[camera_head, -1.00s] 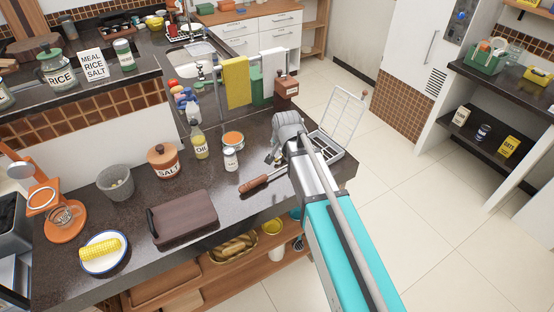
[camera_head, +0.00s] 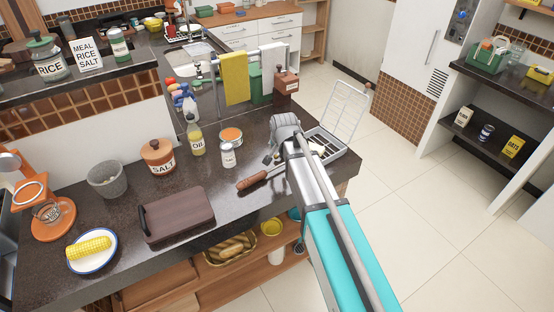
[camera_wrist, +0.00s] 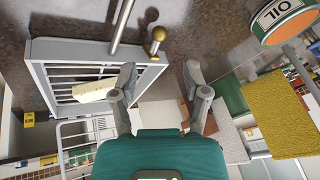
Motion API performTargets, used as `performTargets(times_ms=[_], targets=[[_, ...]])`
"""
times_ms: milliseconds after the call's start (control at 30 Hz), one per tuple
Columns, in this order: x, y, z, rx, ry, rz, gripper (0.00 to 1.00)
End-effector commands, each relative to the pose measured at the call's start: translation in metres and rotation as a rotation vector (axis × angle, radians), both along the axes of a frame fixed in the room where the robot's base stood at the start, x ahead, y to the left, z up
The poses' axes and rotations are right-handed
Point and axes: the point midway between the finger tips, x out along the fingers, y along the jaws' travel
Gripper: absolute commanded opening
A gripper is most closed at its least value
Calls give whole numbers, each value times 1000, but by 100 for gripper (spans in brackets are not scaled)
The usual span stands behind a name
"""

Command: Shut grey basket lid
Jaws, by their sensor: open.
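The grey basket (camera_head: 340,148) sits at the right end of the dark counter. Its wire lid (camera_head: 346,108) stands up open, tilted back along the basket's far right side. In the wrist view, the basket (camera_wrist: 42,52) is at upper left with a pale block inside, and the lid (camera_wrist: 85,136) shows below it. My gripper (camera_wrist: 160,84) is open and empty, its fingers apart, with the left finger overlapping the basket's edge in the picture. I cannot tell whether it touches. In the head view my arm hides the fingertips and part of the basket.
A wooden-handled tool (camera_head: 252,180), white shaker (camera_head: 228,155), oil bottle (camera_head: 196,140) and salt jar (camera_head: 157,156) stand or lie left of my arm. A rail with a yellow towel (camera_head: 236,78) is behind. A brass ball (camera_wrist: 158,33) shows near the basket. Open floor lies to the right.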

Motion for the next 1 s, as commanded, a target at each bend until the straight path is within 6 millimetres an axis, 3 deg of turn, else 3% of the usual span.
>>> performTargets(times_ms=[600, 1000], targets=[[23, 7, -49, 0, 0, 1, 60], [28, 8, -56, 0, -1, 1, 60]])
